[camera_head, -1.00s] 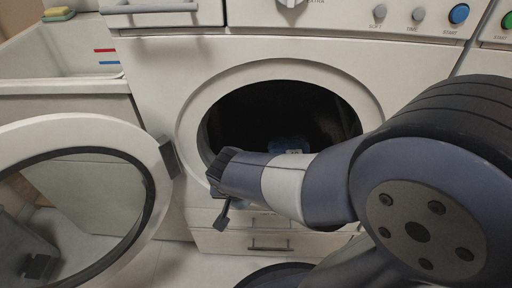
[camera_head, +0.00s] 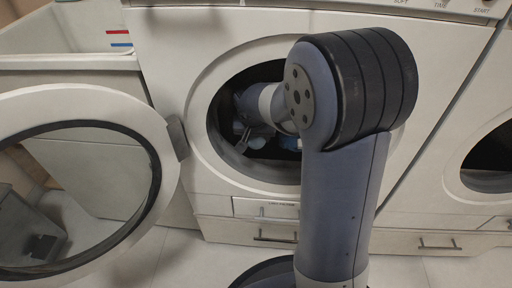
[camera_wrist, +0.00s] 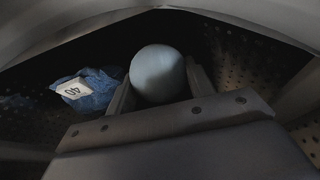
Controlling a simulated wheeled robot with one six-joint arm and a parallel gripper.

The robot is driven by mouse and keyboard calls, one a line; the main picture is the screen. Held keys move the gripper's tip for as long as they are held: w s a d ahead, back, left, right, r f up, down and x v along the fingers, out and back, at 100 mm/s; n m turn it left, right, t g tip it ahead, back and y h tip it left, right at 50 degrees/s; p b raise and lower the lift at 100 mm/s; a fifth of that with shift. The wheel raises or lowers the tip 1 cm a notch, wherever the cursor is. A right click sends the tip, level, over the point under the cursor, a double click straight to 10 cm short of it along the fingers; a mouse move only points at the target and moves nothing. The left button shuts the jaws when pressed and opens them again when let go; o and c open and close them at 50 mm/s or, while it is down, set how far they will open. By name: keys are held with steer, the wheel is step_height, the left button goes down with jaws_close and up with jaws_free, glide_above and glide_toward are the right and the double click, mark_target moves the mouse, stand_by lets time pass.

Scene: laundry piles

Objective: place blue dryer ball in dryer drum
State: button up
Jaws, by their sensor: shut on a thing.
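The blue dryer ball (camera_wrist: 158,72) is pale blue and sits between the two fingers of my gripper (camera_wrist: 160,88) in the wrist view. My gripper is shut on it. In the head view the ball (camera_head: 257,142) shows small and partly shaded at the gripper's end (camera_head: 246,140). The gripper is inside the drum opening. The dryer drum (camera_wrist: 240,60) is dark with perforated metal walls, which show around the ball in the wrist view. I cannot tell whether the ball touches the drum.
A crumpled blue cloth with a white tag marked 40 (camera_wrist: 92,90) lies in the drum, left of the ball. The round door (camera_head: 160,190) stands open at left. A second machine (camera_head: 490,200) is at right. A white basin (camera_head: 70,60) is at upper left.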

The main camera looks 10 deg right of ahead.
mark_target(256, 145)
step_height(256, 145, down, 5)
steer(key=shift+r+b, duration=0.2)
steer(key=shift+b, duration=1)
steer(key=shift+w, duration=0.2)
steer(key=shift+f, duration=0.1)
steer(key=o, duration=1)
